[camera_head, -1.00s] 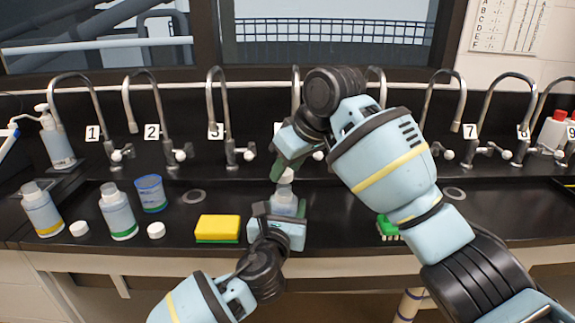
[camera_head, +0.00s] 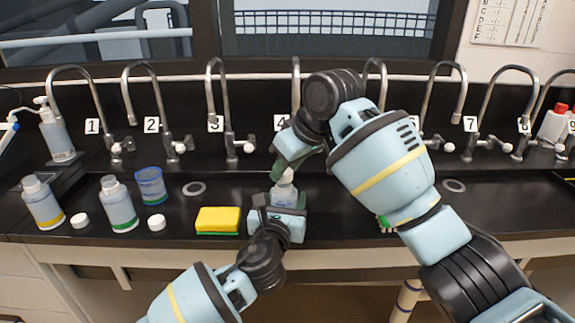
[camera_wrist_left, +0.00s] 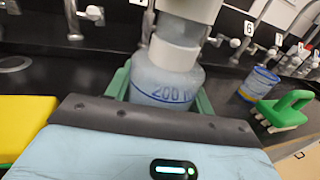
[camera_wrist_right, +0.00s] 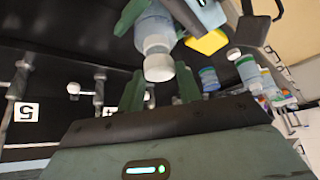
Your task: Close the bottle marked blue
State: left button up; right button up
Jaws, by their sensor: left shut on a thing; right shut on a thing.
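A translucent bottle with blue "200" lettering (camera_wrist_left: 172,90) stands upright between the green fingers of my left gripper (camera_head: 284,204), which is shut on its body. In the head view the bottle (camera_head: 285,192) is partly hidden by both grippers. My right gripper (camera_head: 284,168) is above it, fingers pointing down, shut on a white cap (camera_wrist_right: 158,67) at the bottle's mouth. The cap is lined up with the neck in the right wrist view. Its seating is hard to tell because the right gripper covers its top in the left wrist view.
A yellow sponge (camera_head: 218,220) lies left of the bottle. Farther left are a green-banded bottle (camera_head: 118,207), a yellow-banded bottle (camera_head: 42,205), loose white caps (camera_head: 156,222) and a blue cup (camera_head: 151,187). Numbered taps (camera_head: 226,115) line the back. A green brush (camera_wrist_left: 285,108) lies to the right.

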jog(key=shift+f, duration=0.5)
pick_arm(q)
grip_shut()
pick_arm(e)
jog(key=m+h, duration=0.1)
jog(key=m, duration=0.1)
jog(key=m+t, duration=0.1)
jog(key=m, duration=0.1)
jog(key=m+h, duration=0.1)
jog(key=shift+s+a+m+t+h, duration=0.2)
jog(key=shift+a+m+t+h, duration=0.1)
jog(key=shift+a+m, duration=0.1)
jog(key=m+h, duration=0.1)
jog(key=m, duration=0.2)
jog(key=shift+a+m+h, duration=0.1)
jog(key=shift+m+h, duration=0.2)
jog(key=shift+h, duration=0.1)
jog(key=m+h, duration=0.1)
jog(key=m, duration=0.2)
jog(key=shift+m+h, duration=0.3)
jog(key=shift+h, duration=0.1)
jog(key=o, duration=0.9)
jog(key=shift+o, duration=0.2)
